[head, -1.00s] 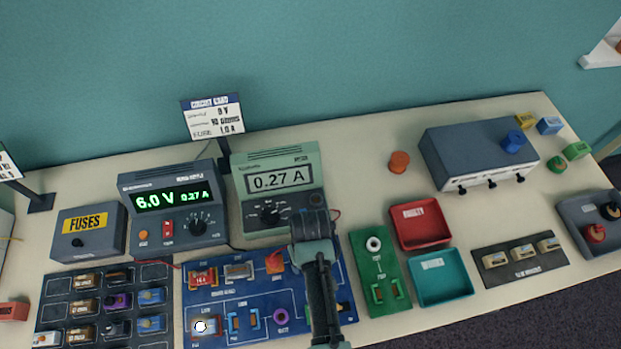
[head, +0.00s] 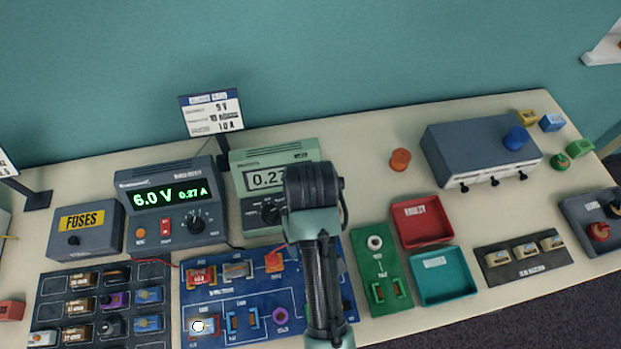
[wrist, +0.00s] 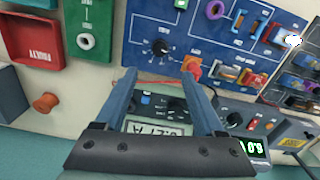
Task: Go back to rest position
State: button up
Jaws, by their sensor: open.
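My gripper (wrist: 158,78) is open in the wrist view, with its two blue-grey fingers apart and nothing between them. In the head view my arm covers the right part of the board (head: 215,290) and the lower right of the multimeter (head: 245,210); the fingertips are hidden there. The multimeter's display is partly covered. The power supply (head: 150,222) reads 6.0 V and 0.27 A. A lamp (head: 199,326) on the board glows white.
A red tray (head: 425,235) and a teal tray (head: 445,292) stand right of a green tester board (head: 388,265). A fuse box (head: 85,242) and a parts board (head: 65,310) are at the left. A grey-blue box (head: 470,165) is at the back right. Space above the bench looks clear.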

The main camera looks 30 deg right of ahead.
dwell(0.5)
jog(key=w+a+r+t+h+b, duration=0.1)
jog(key=w+r+t+h+b, duration=0.1)
jog(key=w+r+t, duration=1.15)
jog(key=w+a+r+t+b, duration=0.1)
jog(key=w+a+r+t, duration=0.15)
jog(key=r, duration=0.85)
jog(key=w+a+r+t, duration=0.1)
jog(key=w+r, duration=0.2)
jog(key=r, duration=0.8)
jog(key=s+a+r+t, duration=0.2)
jog(key=s+r+t, duration=0.1)
jog(key=r, duration=0.4)
jog(key=s+a+r+n+t+y+b, duration=0.1)
jog(key=s+a+r+t, duration=0.1)
jog(key=s+r+t, duration=0.2)
jog(key=s+a+r+t+y+b, duration=0.1)
jog(key=s+r, duration=0.5)
jog(key=r, duration=0.6)
jog(key=shift+s+a+n+t, duration=0.3)
jog(key=shift+a+t, duration=0.5)
jog(key=shift+t, duration=0.4)
